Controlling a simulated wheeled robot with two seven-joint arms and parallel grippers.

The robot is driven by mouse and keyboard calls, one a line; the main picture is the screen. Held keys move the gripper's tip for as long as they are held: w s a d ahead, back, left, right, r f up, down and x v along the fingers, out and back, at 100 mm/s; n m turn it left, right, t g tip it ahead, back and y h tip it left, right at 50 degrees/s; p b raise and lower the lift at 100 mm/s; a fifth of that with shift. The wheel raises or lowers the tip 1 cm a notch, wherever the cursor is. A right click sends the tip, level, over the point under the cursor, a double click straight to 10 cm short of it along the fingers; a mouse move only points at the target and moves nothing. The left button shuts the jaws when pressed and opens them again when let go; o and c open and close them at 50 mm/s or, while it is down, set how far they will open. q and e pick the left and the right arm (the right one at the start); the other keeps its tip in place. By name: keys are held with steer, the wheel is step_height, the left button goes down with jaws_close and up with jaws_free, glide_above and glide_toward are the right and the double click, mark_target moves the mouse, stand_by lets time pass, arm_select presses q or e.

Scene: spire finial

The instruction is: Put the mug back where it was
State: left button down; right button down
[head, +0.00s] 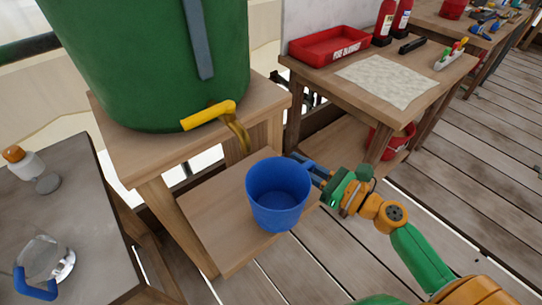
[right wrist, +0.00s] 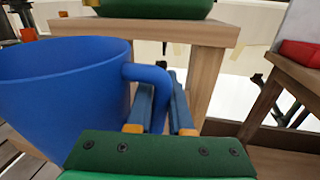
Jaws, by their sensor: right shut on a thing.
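A blue mug (head: 278,195) stands upright just in front of the green barrel with the yellow tap, at the height of the low wooden shelf. In the head view I cannot tell whether its base touches the shelf. My right gripper (head: 312,172) comes from the right and is shut on the mug's handle. In the right wrist view the mug (right wrist: 65,100) fills the left side, and the blue fingers of the gripper (right wrist: 165,105) are closed around its handle. The inside of the mug looks empty. My left gripper is not in view.
The green barrel (head: 150,60) with its yellow tap (head: 215,115) stands on a wooden stand behind the low shelf (head: 215,215). A grey table (head: 90,190) at left holds a bottle and a clear jug. A workbench (head: 330,85) with a red tray (head: 328,46) stands at upper right.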

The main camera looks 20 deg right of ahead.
steer(key=w+a+f, duration=0.1)
steer(key=w, duration=0.1)
steer(key=w+a+f+b, duration=0.1)
steer(key=w, duration=0.1)
steer(key=w+a+f, duration=0.1)
steer(key=w+a, duration=0.1)
steer(key=shift+w+f+b, duration=0.3)
steer(key=shift+f, duration=0.05)
steer(key=shift+r, duration=0.1)
steer(key=c, duration=1.2)
jaws_free()
steer(key=o, duration=0.4)
